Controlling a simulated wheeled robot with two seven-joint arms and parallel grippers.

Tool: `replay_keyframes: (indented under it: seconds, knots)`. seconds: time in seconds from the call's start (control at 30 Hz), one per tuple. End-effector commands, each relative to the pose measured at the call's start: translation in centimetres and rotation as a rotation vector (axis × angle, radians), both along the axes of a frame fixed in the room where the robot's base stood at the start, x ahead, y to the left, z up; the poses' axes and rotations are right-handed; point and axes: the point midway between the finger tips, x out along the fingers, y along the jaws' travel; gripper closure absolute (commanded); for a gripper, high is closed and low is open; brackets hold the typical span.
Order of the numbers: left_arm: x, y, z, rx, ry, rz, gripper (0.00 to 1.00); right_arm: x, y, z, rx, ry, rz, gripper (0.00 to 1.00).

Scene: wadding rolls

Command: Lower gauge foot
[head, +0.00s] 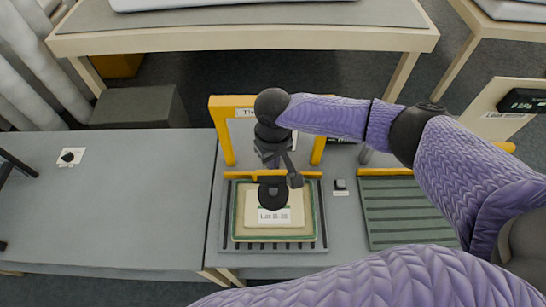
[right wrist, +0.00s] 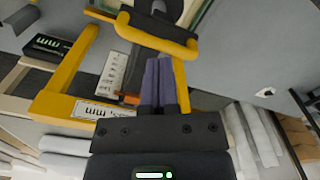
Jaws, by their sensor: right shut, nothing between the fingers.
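The thickness gauge has a yellow frame (head: 217,130) on the grey table. Its round black foot (head: 273,195) appears over a pad with a white lot label (head: 274,216), lying on a slatted tray (head: 236,243). Whether the foot touches the pad cannot be told. A yellow handle (right wrist: 155,38) with a dark round part behind it shows in the right wrist view. My right gripper (right wrist: 158,62) is shut and empty, its fingertips close to the handle's bar. In the head view, the right gripper (head: 294,178) hangs beside the foot, partly hiding the gauge. My left gripper is out of sight.
A printed scale (right wrist: 112,73) stands beside the yellow frame in the right wrist view. A green slatted tray (head: 408,212) lies to the right, under my right arm. The left table (head: 110,210) is mostly clear, with a small black knob on a white card (head: 70,157).

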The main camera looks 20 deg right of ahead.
Motion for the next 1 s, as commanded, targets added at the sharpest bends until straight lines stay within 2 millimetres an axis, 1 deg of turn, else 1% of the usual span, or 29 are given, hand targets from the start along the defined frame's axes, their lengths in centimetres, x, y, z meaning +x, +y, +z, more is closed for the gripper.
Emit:
replay_keyframes:
  seconds: [0.47,1.0]
  knots:
    - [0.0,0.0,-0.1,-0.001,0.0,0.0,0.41,0.0,0.0,-0.1,0.0,0.0,0.0,1.0]
    - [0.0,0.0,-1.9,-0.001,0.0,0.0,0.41,0.0,0.0,-2.9,0.001,0.0,-0.001,1.0]
